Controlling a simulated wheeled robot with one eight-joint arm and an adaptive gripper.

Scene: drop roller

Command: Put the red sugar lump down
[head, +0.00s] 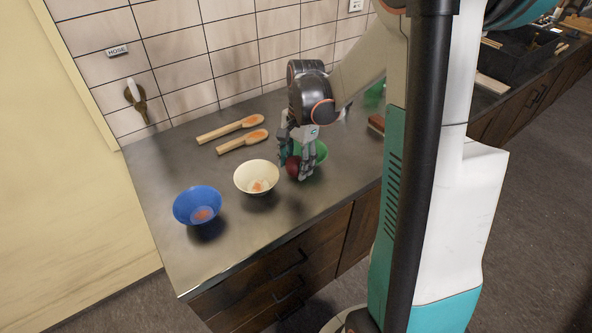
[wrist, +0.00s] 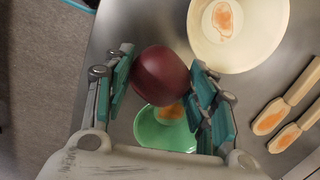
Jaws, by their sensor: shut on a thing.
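The red sugar lump (head: 292,167) is a dark red, rounded thing, and it shows large in the wrist view (wrist: 160,76). My gripper (head: 298,164) is shut on it, with a teal-padded finger on either side in the wrist view (wrist: 163,70). The lump is over the counter, close to a green bowl (head: 321,153). In the wrist view the lump and fingers overlap part of this bowl (wrist: 158,138). I cannot tell how high the lump is above the counter.
A cream bowl (head: 250,189) and a blue bowl (head: 190,217) stand left of my gripper on the grey counter (head: 160,165). Two wooden spoons (head: 225,131) lie behind, near the tiled wall. A brown block (head: 376,122) is to the right.

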